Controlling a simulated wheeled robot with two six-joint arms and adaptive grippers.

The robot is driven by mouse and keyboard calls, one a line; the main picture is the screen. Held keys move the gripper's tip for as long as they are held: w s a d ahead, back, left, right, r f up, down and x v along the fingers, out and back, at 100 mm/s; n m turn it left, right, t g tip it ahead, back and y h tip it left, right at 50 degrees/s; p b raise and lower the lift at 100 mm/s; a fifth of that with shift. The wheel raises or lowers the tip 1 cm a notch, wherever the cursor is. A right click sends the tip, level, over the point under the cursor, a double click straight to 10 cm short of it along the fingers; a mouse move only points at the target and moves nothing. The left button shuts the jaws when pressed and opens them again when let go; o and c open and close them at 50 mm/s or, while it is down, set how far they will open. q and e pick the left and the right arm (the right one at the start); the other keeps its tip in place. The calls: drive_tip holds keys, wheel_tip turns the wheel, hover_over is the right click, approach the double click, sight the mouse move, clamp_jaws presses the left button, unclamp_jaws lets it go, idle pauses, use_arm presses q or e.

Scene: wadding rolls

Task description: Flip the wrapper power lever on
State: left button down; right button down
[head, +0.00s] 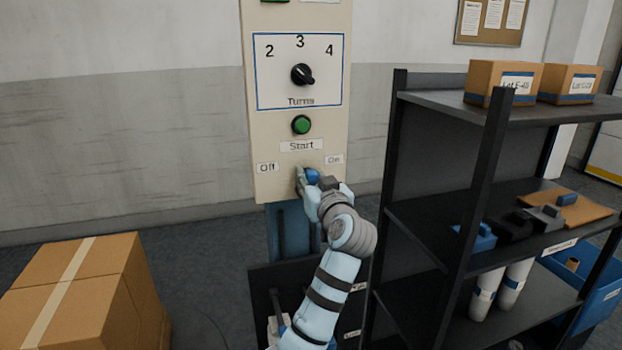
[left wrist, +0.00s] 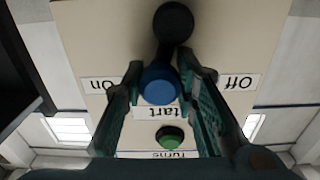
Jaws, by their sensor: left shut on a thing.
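The cream control panel (head: 258,120) has a lever with a blue knob (head: 312,176) near its lower end, between the "Off" label (head: 267,168) and the "On" label (head: 333,159). My left gripper (head: 310,182) is at the lever, shut on it. In the left wrist view, which is upside down, the blue knob (left wrist: 158,84) sits between the two fingers. The lever's dark round base (left wrist: 173,22) shows above it there. The lever stands near upright, leaning slightly toward "On". My right gripper is not in view.
A green start button (head: 301,125) and a black turns dial (head: 302,74) are above the lever. A dark shelf rack (head: 440,225) with boxes and tools stands close on the right.

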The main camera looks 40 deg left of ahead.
use_arm(q)
drive_tip(key=m+p, duration=0.1)
drive_tip(key=w+m+p, duration=0.1)
drive_tip(key=m+p, duration=0.1)
drive_tip(key=shift+d, duration=0.35)
drive_tip(key=shift+w+d+f+m+p, duration=0.15)
drive_tip(key=shift+f+m+p, duration=0.15)
drive_tip(key=shift+m, duration=0.5)
drive_tip(key=shift+f, duration=0.15)
drive_tip(key=c, duration=1.3)
unclamp_jaws()
drive_tip(key=shift+d, duration=0.1)
drive_tip(key=v, duration=0.7)
drive_tip(key=shift+d, duration=0.2)
drive_tip(key=shift+a, duration=0.15)
